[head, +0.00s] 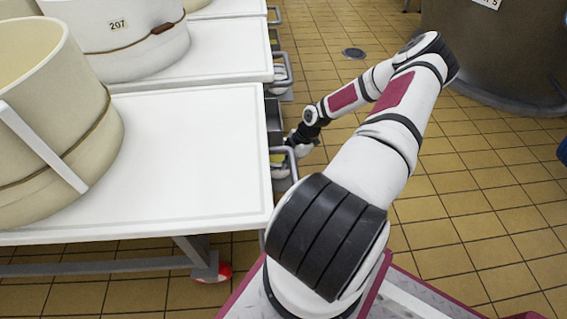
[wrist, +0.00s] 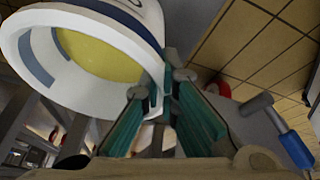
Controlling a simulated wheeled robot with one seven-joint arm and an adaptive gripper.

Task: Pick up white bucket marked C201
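A white bucket (wrist: 140,28) with a yellow inside fills the upper left of the wrist view, its mouth tilted toward the camera. A dark mark at its top edge is cut off, so I cannot read it. My gripper (wrist: 163,82) has its teal fingers at the bucket's right rim, and part of the rim shows between them. I cannot tell whether the fingers press on it. In the head view my gripper (head: 298,138) is low beside the white table's right edge, and the bucket there is mostly hidden by the table and a grey rail.
The white table (head: 190,160) carries a cream vat (head: 60,115); another vat marked 207 (head: 118,40) stands behind. Grey rails (head: 285,70) line the table side. A large brown vat (head: 500,45) stands at right.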

